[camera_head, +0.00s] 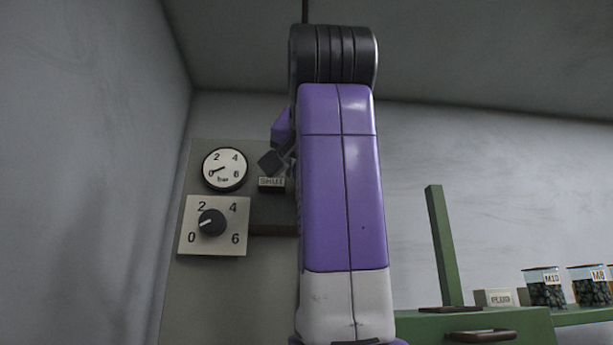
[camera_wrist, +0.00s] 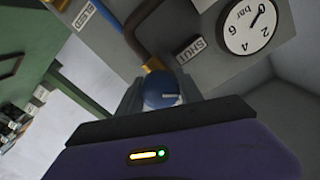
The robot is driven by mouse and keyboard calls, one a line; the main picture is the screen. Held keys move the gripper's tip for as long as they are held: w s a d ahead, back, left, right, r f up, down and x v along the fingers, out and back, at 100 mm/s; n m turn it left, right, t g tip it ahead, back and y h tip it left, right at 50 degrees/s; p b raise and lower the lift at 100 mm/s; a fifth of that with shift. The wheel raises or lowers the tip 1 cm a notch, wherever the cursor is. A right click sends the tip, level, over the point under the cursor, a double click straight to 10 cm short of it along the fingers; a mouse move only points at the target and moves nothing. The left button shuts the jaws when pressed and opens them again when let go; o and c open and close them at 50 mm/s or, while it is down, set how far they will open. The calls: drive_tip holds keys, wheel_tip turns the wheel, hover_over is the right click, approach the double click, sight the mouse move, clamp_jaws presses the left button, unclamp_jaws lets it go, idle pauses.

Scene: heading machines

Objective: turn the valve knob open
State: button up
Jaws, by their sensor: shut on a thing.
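The valve knob (camera_wrist: 158,88) is blue with a white pointer line and shows in the wrist view, in front of the grey panel. My gripper (camera_wrist: 160,98) has its grey fingers on either side of the knob and is shut on it. The label SHUT (camera_wrist: 190,48) is on the panel close to the knob, and it also shows in the head view (camera_head: 271,183). In the head view my purple arm hides the knob and most of my gripper.
A pressure gauge (camera_head: 224,169) reads near 0 bar. Below it is a black dial on a 0-to-6 plate (camera_head: 235,239). A brown pipe (camera_wrist: 137,40) runs by the knob. At right are a green post (camera_head: 444,245) and jars (camera_head: 545,288).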

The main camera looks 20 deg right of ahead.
drive_tip(key=m, duration=0.5)
drive_tip(key=shift+m+p, duration=0.3)
drive_tip(key=shift+p, duration=0.05)
drive_tip(key=shift+m+p, duration=0.55)
drive_tip(key=shift+m, duration=1.75)
drive_tip(key=o, duration=1.3)
drive_tip(key=shift+b+v, duration=1.5)
drive_tip(key=shift+v, duration=2.4)
